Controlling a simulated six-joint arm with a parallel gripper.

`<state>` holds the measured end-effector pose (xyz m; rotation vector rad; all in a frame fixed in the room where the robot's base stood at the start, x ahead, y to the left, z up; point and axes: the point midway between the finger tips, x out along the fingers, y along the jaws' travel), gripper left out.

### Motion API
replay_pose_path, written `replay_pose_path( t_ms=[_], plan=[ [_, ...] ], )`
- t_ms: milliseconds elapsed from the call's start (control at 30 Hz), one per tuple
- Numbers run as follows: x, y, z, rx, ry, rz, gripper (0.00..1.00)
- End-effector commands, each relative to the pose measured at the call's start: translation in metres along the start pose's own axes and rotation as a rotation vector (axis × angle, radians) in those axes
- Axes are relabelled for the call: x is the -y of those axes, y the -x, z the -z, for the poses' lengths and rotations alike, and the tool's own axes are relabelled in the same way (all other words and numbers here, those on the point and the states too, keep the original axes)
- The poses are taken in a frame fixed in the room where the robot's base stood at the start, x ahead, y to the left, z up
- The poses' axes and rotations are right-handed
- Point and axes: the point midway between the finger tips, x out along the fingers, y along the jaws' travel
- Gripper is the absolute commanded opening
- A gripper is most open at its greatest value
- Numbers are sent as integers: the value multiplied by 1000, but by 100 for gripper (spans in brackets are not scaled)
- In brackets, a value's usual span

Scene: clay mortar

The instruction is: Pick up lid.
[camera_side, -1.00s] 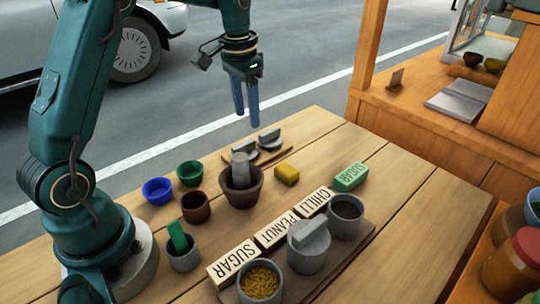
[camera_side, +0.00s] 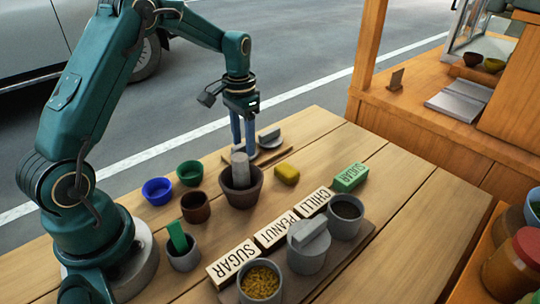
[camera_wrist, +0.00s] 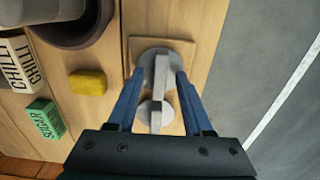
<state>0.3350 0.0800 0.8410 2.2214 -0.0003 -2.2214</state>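Two grey lids with upright bar handles lie on a thin wooden board (camera_wrist: 201,45) behind the mortar. In the wrist view the upper lid (camera_wrist: 148,62) is larger, and the lower lid (camera_wrist: 156,118) is nearer my gripper's base. My gripper (camera_side: 243,149) points down over the left lid, which its blue fingers mostly hide in the side view. The right lid (camera_side: 270,141) shows beside the fingers. In the wrist view my gripper (camera_wrist: 159,75) is open, with one finger on each side of the upper lid's handle. I cannot tell whether the fingers touch it.
The clay mortar (camera_side: 241,192) with a grey pestle (camera_side: 240,166) stands close in front. A yellow block (camera_side: 287,174) and green SUGAR block (camera_side: 350,178) lie to the right. Small bowls (camera_side: 157,190) stand left. A lidded grey pot (camera_side: 307,255) stands at the front.

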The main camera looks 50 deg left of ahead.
Motion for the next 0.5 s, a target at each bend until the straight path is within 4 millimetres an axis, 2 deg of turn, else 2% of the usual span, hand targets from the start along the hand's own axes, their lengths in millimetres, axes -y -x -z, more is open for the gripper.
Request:
replay_pose_path(
  t_ms=[33,100,500],
  plan=[
    [0,0,0,0,0,0,28],
    [0,0,0,0,0,0,1],
    [0,3,0,-2,0,0,0]
  ],
)
